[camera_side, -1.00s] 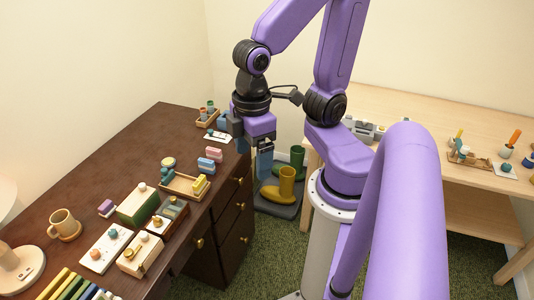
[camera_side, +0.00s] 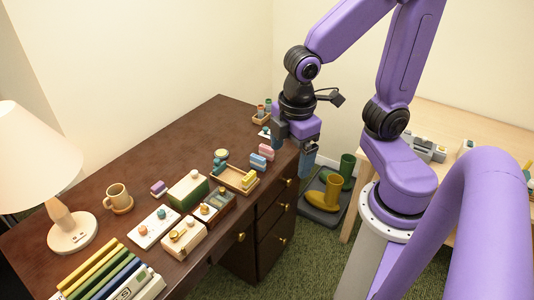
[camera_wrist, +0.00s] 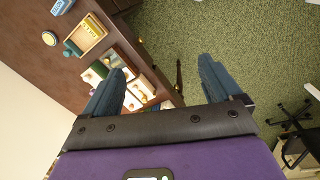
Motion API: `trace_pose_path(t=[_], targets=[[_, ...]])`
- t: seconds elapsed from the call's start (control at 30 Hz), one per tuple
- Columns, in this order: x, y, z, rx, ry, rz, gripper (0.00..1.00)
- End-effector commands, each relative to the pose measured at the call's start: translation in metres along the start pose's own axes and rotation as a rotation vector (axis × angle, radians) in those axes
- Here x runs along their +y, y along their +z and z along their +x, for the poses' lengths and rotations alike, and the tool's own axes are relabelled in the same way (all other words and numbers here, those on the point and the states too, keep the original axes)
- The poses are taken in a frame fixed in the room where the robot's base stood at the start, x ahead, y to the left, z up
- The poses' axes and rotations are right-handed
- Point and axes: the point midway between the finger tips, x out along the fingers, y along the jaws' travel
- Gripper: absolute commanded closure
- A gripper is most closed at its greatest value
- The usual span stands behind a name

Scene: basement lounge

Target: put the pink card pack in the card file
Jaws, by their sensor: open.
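The pink card pack (camera_side: 266,151) stands on the dark desk near its right edge, just behind a blue pack (camera_side: 258,162). I cannot make out the pink pack in the wrist view. The card file seems to be the shallow wooden tray (camera_side: 221,173) with yellow packs at one end, left of and nearer than the pink pack; it also shows in the wrist view (camera_wrist: 79,41). My gripper (camera_side: 293,148) is open and empty, at the desk's right edge, a little right of the pink pack. In the wrist view its fingers (camera_wrist: 162,70) are apart, with desk edge and carpet beyond.
A green-sided box (camera_side: 188,190), a compartmented box (camera_side: 214,208), a mug (camera_side: 118,197) and a lamp (camera_side: 71,230) stand along the desk. A small caddy (camera_side: 262,117) is at the far end. The desk's back left is clear.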

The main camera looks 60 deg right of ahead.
Motion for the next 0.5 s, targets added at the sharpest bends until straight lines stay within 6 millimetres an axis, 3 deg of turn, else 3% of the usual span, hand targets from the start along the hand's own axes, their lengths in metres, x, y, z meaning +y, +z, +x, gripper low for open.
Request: trace_pose_path(t=[0.03, 0.27, 0.5], targets=[[0.019, -0.006, 0.006, -0.021, 0.017, -0.009, 0.08], [0.102, -0.016, 0.032, -0.107, 0.074, -0.103, 0.08], [0.186, 0.002, 0.069, -0.213, 0.084, -0.213, 0.08]])
